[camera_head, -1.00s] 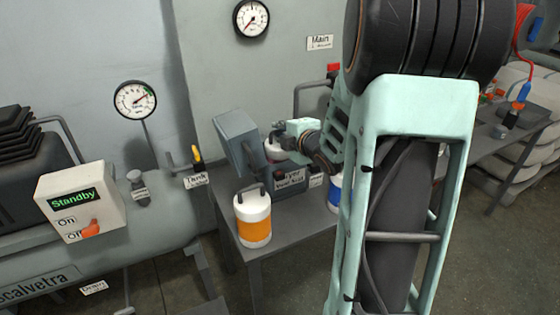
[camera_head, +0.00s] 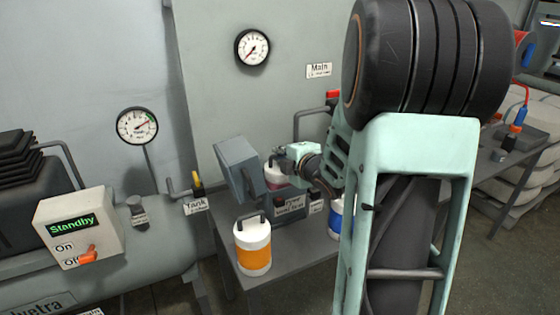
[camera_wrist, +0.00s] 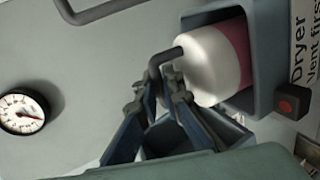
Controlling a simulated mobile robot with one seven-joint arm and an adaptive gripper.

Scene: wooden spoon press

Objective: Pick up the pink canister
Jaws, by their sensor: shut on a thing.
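The pink canister (camera_wrist: 218,62) has a white top, a pink band and a dark bent handle (camera_wrist: 165,56). It sits in the opening of the grey dryer housing (camera_wrist: 270,60). In the head view the canister (camera_head: 275,173) is partly hidden by my gripper (camera_head: 290,153). In the wrist view my gripper (camera_wrist: 160,92) is shut on the canister's handle, with the fingertips close together around it. The canister's lower end is hidden in the housing.
The housing's hinged grey lid (camera_head: 238,163) stands open at the left. An orange-banded canister (camera_head: 253,246) stands on the grey table (camera_head: 295,262). A blue-banded canister (camera_head: 336,218) is partly behind my arm. A wall gauge (camera_head: 252,47) and pipe are above.

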